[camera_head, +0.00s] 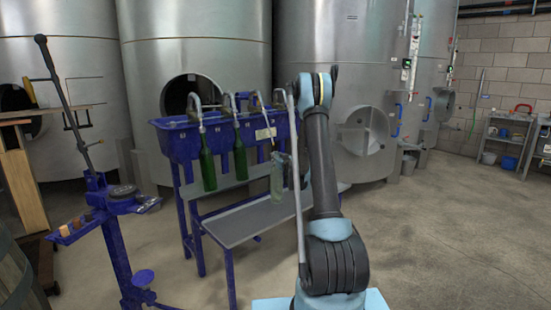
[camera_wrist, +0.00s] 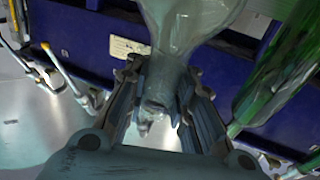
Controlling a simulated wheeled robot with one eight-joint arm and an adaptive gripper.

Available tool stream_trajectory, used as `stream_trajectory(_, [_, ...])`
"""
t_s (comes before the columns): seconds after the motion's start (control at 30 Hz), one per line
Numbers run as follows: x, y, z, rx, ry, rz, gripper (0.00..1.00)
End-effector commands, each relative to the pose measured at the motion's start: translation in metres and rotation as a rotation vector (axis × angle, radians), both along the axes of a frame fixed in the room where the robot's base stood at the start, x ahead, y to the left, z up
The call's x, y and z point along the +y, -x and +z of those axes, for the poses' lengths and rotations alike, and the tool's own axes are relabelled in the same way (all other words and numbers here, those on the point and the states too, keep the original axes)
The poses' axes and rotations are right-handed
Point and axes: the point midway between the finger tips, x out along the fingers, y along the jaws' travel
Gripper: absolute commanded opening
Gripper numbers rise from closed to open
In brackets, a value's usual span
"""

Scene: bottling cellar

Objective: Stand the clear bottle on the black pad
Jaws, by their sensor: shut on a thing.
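The clear bottle (camera_head: 277,178) is upright in the head view, in front of the blue filling trough and just left of my arm. In the wrist view my gripper (camera_wrist: 158,82) is shut around the neck of the clear bottle (camera_wrist: 190,22), with one finger on each side. My arm mostly hides the gripper in the head view. A round black pad (camera_head: 122,190) sits on the blue lever stand (camera_head: 98,197) at the left, well apart from the bottle. I see nothing standing on the pad.
Green bottles (camera_head: 208,163) hang at spouts of the blue trough (camera_head: 180,142), left of the clear bottle; one green bottle (camera_wrist: 280,70) is close beside my gripper. A grey shelf (camera_head: 245,222) lies below. The stand's tall lever (camera_head: 66,100) rises at the left. Floor at right is free.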

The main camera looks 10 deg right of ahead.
Motion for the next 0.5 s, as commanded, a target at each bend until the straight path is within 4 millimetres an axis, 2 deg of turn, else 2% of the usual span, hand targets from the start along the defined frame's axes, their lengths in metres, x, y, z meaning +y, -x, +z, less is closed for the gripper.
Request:
stream_trajectory(0.17, [-0.001, 0.0, -0.005, 0.0, -0.001, 0.0, 0.0])
stream_trajectory(0.5, [-0.001, 0.0, -0.038, 0.0, -0.001, -0.001, 0.0])
